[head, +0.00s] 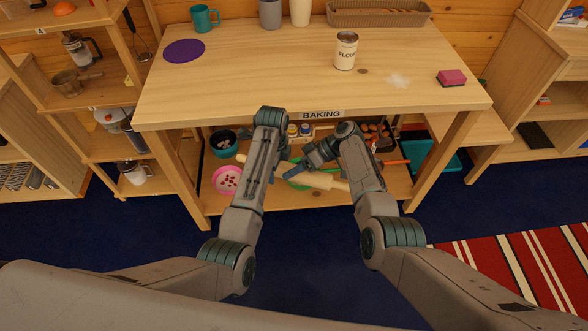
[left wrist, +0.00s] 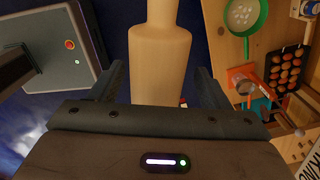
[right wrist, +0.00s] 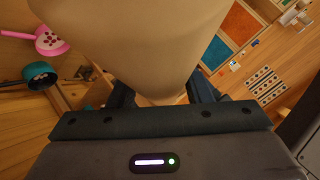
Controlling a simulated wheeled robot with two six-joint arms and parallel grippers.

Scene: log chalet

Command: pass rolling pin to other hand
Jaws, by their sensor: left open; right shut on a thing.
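The pale wooden rolling pin (head: 325,181) is held in the air in front of the baking table, tilted slightly down to the right in the head view. My right gripper (head: 292,171) is shut on it; in the right wrist view the pin (right wrist: 130,35) fills the upper middle, across the fingers (right wrist: 160,92). My left gripper (left wrist: 160,82) is open. In the left wrist view the pin (left wrist: 160,55) lies between its spread fingers, with gaps at the sides. In the head view my left forearm hides most of the left gripper and part of the pin.
The baking table (head: 260,75) holds a flour can (head: 346,51), pink sponge (head: 452,78) and purple disc (head: 185,51). Blue floor is clear in front.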

